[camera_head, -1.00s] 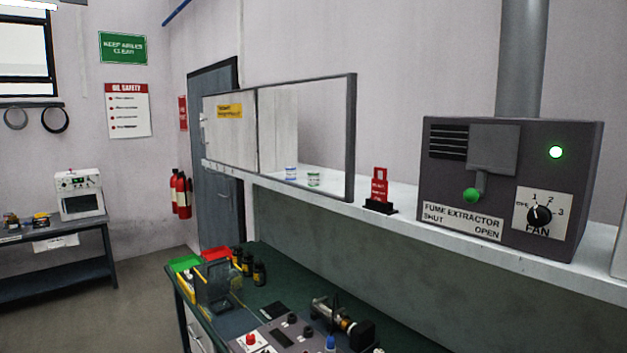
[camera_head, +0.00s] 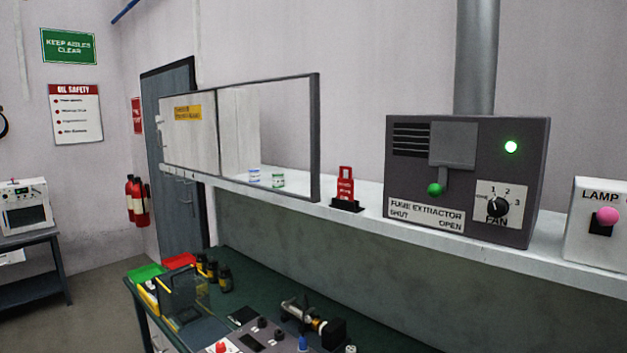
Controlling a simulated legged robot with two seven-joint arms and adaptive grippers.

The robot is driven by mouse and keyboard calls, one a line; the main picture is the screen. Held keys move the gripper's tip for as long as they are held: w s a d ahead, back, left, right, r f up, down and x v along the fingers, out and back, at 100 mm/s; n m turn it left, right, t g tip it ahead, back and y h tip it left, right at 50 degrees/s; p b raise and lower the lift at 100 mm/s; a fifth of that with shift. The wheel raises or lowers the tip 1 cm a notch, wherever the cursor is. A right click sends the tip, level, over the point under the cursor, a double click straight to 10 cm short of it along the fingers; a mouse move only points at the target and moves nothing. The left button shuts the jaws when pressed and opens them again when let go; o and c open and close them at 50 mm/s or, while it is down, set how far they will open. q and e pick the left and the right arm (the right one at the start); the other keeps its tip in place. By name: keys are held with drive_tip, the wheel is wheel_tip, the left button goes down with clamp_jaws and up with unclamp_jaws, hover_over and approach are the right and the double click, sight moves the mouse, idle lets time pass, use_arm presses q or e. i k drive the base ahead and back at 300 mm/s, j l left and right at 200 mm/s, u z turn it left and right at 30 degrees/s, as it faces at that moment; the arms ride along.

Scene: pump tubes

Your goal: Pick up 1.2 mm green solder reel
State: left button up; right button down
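Two small reels stand side by side on the white shelf, in the glass-fronted cabinet with the dark frame. The green-labelled reel (camera_head: 278,180) is on the right, and a blue-labelled reel (camera_head: 254,175) is on the left. Their size markings are too small to read. Neither of my grippers shows in the head view.
The cabinet's sliding panel (camera_head: 238,130) covers its left part. A red tag holder (camera_head: 345,190), a fume extractor (camera_head: 465,180) and a lamp box (camera_head: 600,225) stand along the shelf (camera_head: 365,222). Below, the green bench (camera_head: 240,265) holds dark bottles (camera_head: 224,278), coloured bins (camera_head: 147,273) and a control panel (camera_head: 255,340).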

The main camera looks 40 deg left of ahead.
sight(277, 179)
drive_tip(key=k+j+z, duration=0.15)
drive_tip(key=j, duration=0.3)
drive_tip(key=k+j+z, duration=0.2)
drive_tip(key=j, duration=0.25)
drive_tip(key=k+j+z, duration=0.15)
drive_tip(key=j, duration=0.3)
drive_tip(key=k+j+z, duration=0.15)
drive_tip(key=j, duration=0.25)
drive_tip(key=k, duration=0.1)
